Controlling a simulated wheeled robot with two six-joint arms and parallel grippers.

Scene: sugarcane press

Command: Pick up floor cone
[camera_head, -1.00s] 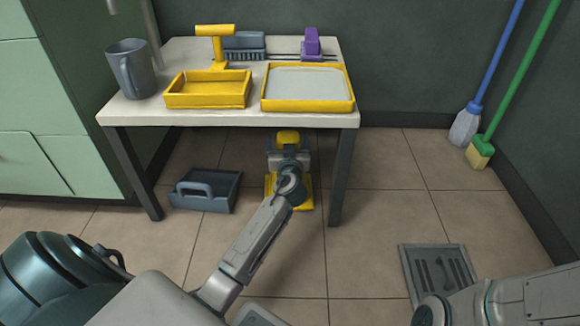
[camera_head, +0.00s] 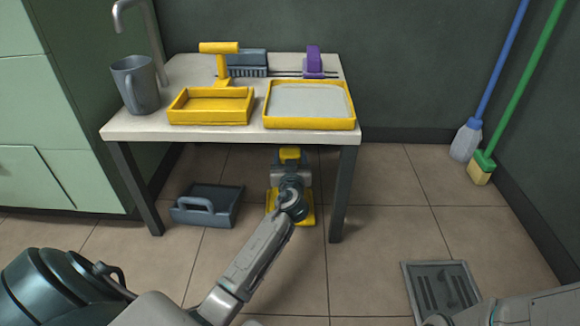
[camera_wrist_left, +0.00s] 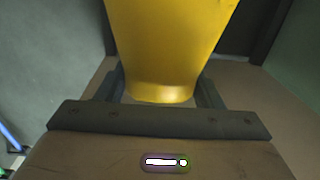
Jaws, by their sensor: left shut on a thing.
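The yellow floor cone (camera_head: 306,213) is under the table, mostly hidden behind my left arm and gripper. Its yellow base shows around the gripper and its yellow top shows just below the table's front edge. My left gripper (camera_head: 289,172) reaches under the table and is shut on the cone. In the left wrist view the yellow cone (camera_wrist_left: 168,45) fills the upper middle, between the two dark fingers of the gripper (camera_wrist_left: 160,92). My right arm shows at the lower right, but its gripper is out of view.
The white table (camera_head: 215,136) stands over the cone, with a dark leg (camera_head: 343,195) close right of it. A grey caddy (camera_head: 207,205) lies left of the cone. A floor drain (camera_head: 441,288) is at the right. Brooms (camera_head: 482,165) lean by the wall. Open floor lies right of the table.

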